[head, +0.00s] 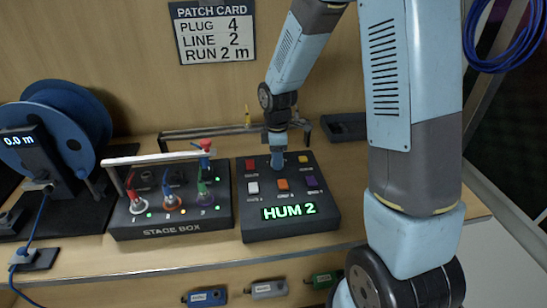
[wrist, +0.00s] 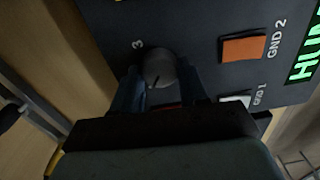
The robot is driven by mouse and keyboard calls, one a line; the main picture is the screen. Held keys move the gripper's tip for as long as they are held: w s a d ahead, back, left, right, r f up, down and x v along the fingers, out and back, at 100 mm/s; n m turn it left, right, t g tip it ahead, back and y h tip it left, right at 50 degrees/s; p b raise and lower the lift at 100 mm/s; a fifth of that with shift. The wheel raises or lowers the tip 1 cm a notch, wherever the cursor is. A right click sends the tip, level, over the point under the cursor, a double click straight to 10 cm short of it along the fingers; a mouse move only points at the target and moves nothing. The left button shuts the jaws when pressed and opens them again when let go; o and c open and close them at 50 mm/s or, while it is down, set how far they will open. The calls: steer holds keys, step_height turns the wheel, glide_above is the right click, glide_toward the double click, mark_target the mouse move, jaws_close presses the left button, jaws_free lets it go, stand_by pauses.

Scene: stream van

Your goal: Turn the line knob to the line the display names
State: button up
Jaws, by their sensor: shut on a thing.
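The dark round line knob (wrist: 158,66) sits on the control box (head: 290,233) and shows in the wrist view with a numeral 3 beside it. A dark mark on the knob's face points toward my gripper's palm side; the other numerals are hidden or out of view. My gripper (wrist: 160,84) is shut on the knob, a finger on either side. In the head view my gripper (head: 278,161) comes down at the box's back edge and hides the knob. The lit green display (head: 288,212) reads HUM 2.
The stage box (head: 172,231) with coloured plugs and a rail stands to the left. A patch card (head: 213,33) on the wall reads PLUG 4, LINE 2, RUN 2 m.

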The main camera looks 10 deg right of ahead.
steer(key=m, duration=0.5)
steer(key=shift+d+m, duration=0.3)
steer(key=shift+m, duration=0.1)
steer(key=m, duration=0.5)
steer(key=shift+f, duration=0.1)
steer(key=shift+m, duration=0.3)
steer(key=o, duration=1)
steer(key=shift+o, duration=0.2)
steer(key=shift+a, duration=0.1)
